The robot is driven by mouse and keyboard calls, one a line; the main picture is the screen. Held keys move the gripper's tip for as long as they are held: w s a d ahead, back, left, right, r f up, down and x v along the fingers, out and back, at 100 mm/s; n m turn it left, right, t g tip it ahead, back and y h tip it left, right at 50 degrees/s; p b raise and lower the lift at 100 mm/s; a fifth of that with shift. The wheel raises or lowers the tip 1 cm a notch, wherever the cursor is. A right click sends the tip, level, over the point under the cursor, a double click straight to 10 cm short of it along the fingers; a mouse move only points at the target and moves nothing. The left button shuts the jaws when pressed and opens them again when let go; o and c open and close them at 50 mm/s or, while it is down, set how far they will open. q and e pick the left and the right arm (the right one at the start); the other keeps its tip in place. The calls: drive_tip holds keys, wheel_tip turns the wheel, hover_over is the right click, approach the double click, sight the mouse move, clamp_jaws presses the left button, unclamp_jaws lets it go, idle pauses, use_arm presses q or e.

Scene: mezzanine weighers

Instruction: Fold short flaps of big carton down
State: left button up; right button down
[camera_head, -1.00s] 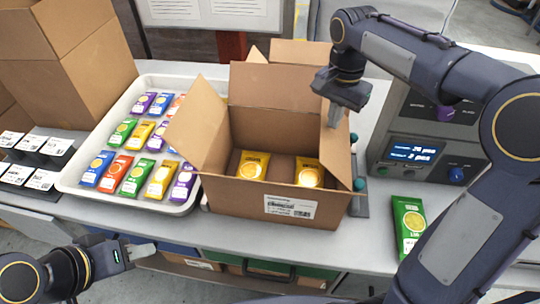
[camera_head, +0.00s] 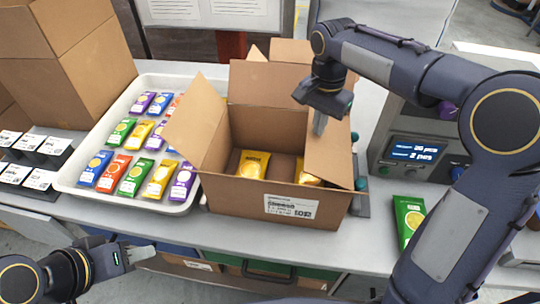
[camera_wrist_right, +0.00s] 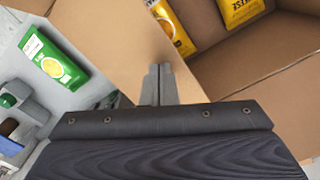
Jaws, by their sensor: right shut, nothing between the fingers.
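The big carton (camera_head: 262,200) stands open on the table with two yellow packets (camera_head: 253,164) inside. Its left short flap (camera_head: 198,120) stands up and leans outward. Its right short flap (camera_head: 328,148) is tilted inward over the right side of the opening, partly covering one packet. The far long flap (camera_head: 270,88) stands up. My right gripper (camera_head: 319,124) is shut and empty, its fingertips at the right flap; the right wrist view shows the closed fingers (camera_wrist_right: 158,84) against the brown flap. My left gripper (camera_head: 142,252) is low at the front left, away from the carton; its finger gap is unclear.
A white tray (camera_head: 75,184) of colourful packets stands left of the carton. A weigher with a lit display (camera_head: 415,150) stands at the right, with a green packet (camera_head: 408,218) in front. Tall cartons (camera_head: 75,80) stand at the back left.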

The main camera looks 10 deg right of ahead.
sight(312, 136)
drive_tip(key=shift+w+a+f+b, duration=0.1)
drive_tip(key=shift+a+f+b, duration=0.25)
drive_tip(key=shift+f, duration=0.35)
drive_tip(key=shift+w+a+f+b, duration=0.1)
drive_tip(key=shift+a+f+b, duration=0.15)
drive_tip(key=shift+f, duration=0.6)
drive_tip(key=shift+f+b, duration=0.4)
drive_tip(key=shift+f, duration=0.15)
wheel_tip(312, 136, up, 10)
drive_tip(key=p, duration=0.8)
drive_tip(key=shift+f+p, duration=0.25)
drive_tip(key=shift+p, duration=0.05)
drive_tip(key=shift+f, duration=0.1)
